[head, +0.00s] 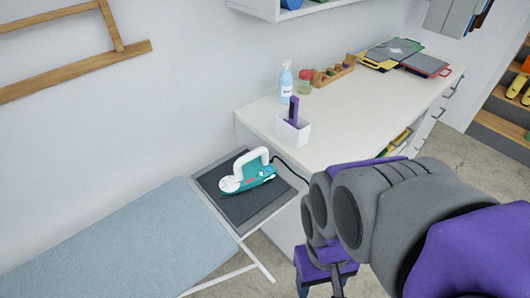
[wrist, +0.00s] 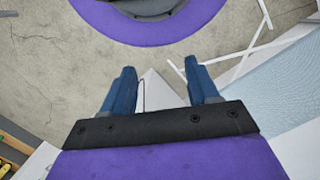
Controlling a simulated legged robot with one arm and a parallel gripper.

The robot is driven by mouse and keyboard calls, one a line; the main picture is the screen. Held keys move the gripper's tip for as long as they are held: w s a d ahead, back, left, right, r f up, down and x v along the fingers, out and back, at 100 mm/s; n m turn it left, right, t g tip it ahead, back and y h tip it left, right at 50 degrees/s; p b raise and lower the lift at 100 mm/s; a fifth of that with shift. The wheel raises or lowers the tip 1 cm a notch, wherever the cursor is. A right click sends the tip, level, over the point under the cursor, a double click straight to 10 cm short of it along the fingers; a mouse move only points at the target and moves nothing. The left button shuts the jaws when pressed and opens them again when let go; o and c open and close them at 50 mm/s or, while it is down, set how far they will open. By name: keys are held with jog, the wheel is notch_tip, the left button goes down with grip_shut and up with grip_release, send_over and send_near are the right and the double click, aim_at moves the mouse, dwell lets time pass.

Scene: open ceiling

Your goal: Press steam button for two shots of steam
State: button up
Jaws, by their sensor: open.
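A teal iron with a white handle (head: 248,172) rests on a dark grey pad (head: 268,203) at the end of the ironing board. The steam button is too small to make out. My gripper (wrist: 162,90) shows in the wrist view with its two blue fingers spread apart and nothing between them. In the head view my arm reaches in from the right. The gripper is at the bottom, right of the iron, apart from it, and partly cut off by the picture's edge.
The blue ironing board (head: 120,240) stretches along the wall at left. A white counter (head: 350,120) stands behind the iron, bearing a spray bottle (head: 286,84), a white holder (head: 292,130) and folders (head: 400,52). A dark cord runs from the iron toward the counter.

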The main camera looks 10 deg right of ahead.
jog(key=shift+c, duration=0.7)
jog(key=shift+a, duration=0.65)
jog(key=c, duration=0.6)
jog(key=shift+d, duration=0.15)
jog(key=c, duration=0.3)
jog(key=shift+d, duration=0.3)
grip_shut()
jog(key=shift+a, duration=0.3)
jog(key=shift+d, duration=0.15)
